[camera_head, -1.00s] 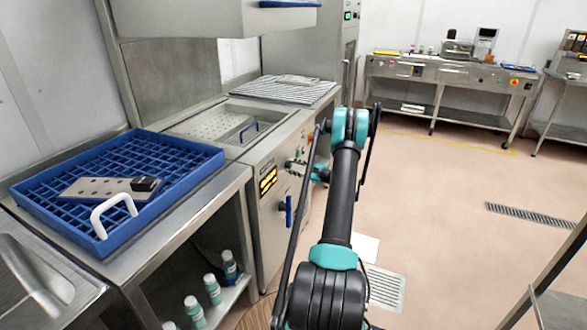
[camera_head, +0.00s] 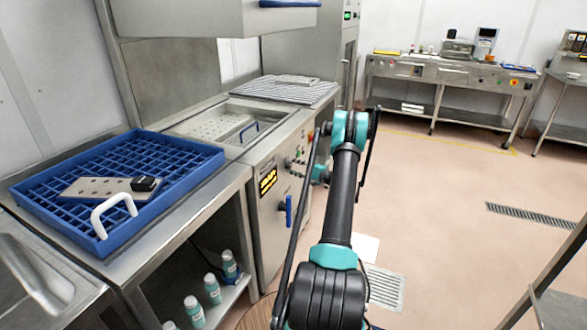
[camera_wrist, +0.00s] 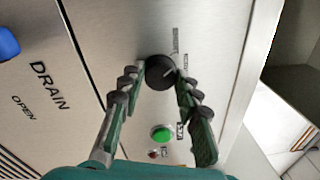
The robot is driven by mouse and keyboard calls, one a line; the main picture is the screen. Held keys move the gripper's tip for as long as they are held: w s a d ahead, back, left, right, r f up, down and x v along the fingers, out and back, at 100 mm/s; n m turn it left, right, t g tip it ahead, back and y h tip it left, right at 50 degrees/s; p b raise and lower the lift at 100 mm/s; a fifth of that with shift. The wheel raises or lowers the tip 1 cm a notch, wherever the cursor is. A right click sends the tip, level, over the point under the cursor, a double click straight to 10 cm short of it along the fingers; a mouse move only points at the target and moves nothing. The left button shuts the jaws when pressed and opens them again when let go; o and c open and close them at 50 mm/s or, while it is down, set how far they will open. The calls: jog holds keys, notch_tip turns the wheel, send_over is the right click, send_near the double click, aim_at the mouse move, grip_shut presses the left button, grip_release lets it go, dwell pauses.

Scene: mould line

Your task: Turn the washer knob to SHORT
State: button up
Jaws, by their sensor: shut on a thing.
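The washer knob (camera_wrist: 160,72) is a round black dial on the steel front panel, seen in the wrist view. A pale pointer mark on it points up and right in that picture. Small labels (camera_wrist: 176,40) stand beside it, too small to read. My gripper (camera_wrist: 157,78) is shut on the knob, with one finger on each side. In the head view my gripper (camera_head: 303,168) is at the washer's front panel, small and partly hidden by my arm.
A green button (camera_wrist: 162,134) and a small red one (camera_wrist: 153,154) sit close below the knob. A blue handle (camera_head: 288,211) sticks out lower on the washer front; "DRAIN OPEN" is printed on the panel. A blue rack (camera_head: 190,152) stands left.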

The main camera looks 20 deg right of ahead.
jog(key=shift+n, duration=1.2)
jog(key=shift+f, duration=0.1)
jog(key=o, duration=1.2)
jog(key=shift+c, duration=0.2)
jog(key=v, duration=1.2)
